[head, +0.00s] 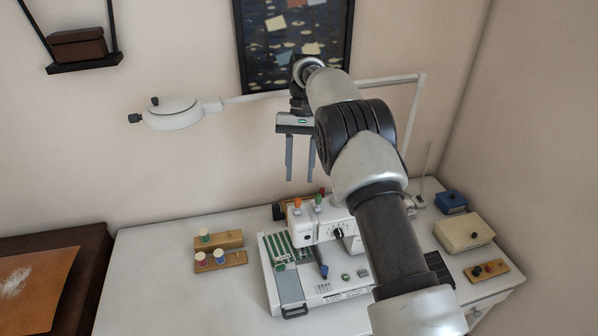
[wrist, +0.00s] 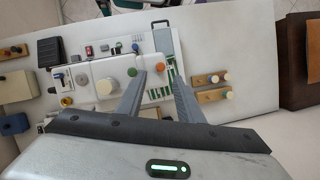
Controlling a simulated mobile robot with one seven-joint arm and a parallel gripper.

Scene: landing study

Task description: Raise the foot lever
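A white sewing machine (head: 318,225) stands on a white table, its bed (head: 335,293) toward the front. A dark lever with a blue end (head: 323,270) stands by the bed below the machine's head; it may be the foot lever, but I cannot tell for sure. The sewing machine also shows in the wrist view (wrist: 100,84), from above. My gripper (head: 301,178) is open and empty, pointing down, high above and behind the machine. In the wrist view my gripper (wrist: 156,72) has its two fingers apart over the machine's top. My arm hides part of the machine's right side.
Wooden spool holders (head: 219,260) stand left of the machine. A beige box (head: 463,232), a blue box (head: 451,201) and a wooden strip with knobs (head: 487,270) are at the right. A lamp (head: 172,113) on a long arm reaches over the back. The table's left part is clear.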

